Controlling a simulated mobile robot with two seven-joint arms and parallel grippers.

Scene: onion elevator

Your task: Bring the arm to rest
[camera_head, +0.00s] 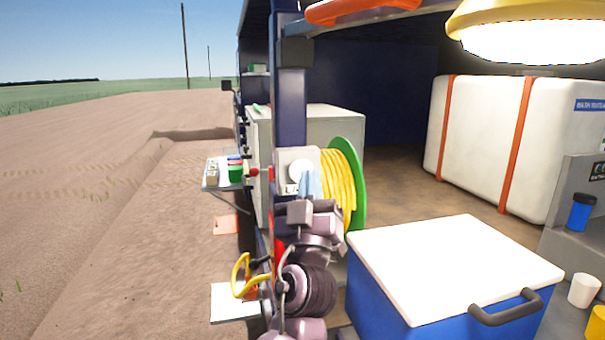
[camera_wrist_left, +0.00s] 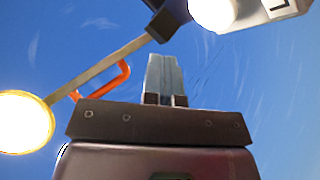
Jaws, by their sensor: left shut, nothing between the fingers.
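My left arm rises from the bottom middle of the head view, in front of the blue post. My left gripper (camera_head: 309,180) points upward at its top, with its pale fingers together and empty. In the left wrist view the fingers of the left gripper (camera_wrist_left: 165,72) stand side by side, shut, against a blue surface. My right gripper is not in view.
A blue cooler with a white lid (camera_head: 455,265) stands right of the arm. A small shelf with items (camera_head: 215,185) is to the left. A lamp (camera_head: 530,35) and an orange handle (camera_head: 360,10) hang above. Open soil lies at far left.

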